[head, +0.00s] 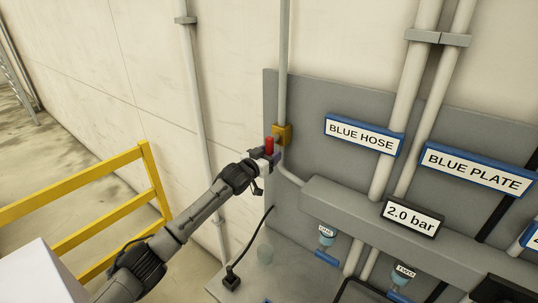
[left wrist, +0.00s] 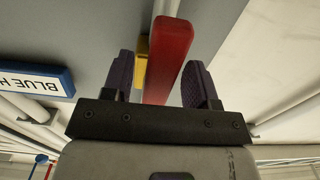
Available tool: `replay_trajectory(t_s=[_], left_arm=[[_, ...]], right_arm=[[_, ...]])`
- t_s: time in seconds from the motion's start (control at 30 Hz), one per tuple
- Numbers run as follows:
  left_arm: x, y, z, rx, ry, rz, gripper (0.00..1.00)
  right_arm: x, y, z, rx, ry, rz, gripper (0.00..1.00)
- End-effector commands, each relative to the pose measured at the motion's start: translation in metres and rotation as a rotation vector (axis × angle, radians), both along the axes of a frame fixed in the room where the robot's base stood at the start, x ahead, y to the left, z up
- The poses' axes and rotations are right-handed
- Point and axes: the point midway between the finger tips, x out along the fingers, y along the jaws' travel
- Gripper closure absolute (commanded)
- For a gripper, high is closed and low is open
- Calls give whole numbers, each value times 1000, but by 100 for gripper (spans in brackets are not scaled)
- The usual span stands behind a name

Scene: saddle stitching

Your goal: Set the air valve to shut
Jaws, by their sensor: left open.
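The air valve has a yellow body (head: 283,134) on a thin grey vertical pipe at the left edge of the grey panel. Its red handle (head: 269,146) stands roughly upright in the head view, in front of the body. My left gripper (head: 266,156) is at the handle. In the left wrist view the gripper (left wrist: 160,82) is open, with the red handle (left wrist: 168,55) between its two dark fingers. A gap shows on the right finger's side; contact on the left side is unclear. The yellow body (left wrist: 141,62) is partly hidden behind the handle and left finger. My right gripper is not seen.
The grey panel (head: 310,98) carries a BLUE HOSE sign (head: 362,134), a BLUE PLATE sign (head: 475,168) and a 2.0 bar display (head: 411,217). A grey box rail (head: 340,205) projects to the valve's right. A yellow guard rail (head: 80,182) stands at left.

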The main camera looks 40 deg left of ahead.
Motion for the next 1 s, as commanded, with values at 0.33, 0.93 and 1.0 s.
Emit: replay_trajectory(t_s=[0.33, 0.93, 1.0], left_arm=[[0, 0, 0, 0, 0, -1, 60], [0, 0, 0, 0, 0, -1, 100], [0, -1, 0, -2, 0, -1, 100]], right_arm=[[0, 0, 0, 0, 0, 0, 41], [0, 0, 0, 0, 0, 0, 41], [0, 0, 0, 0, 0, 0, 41]])
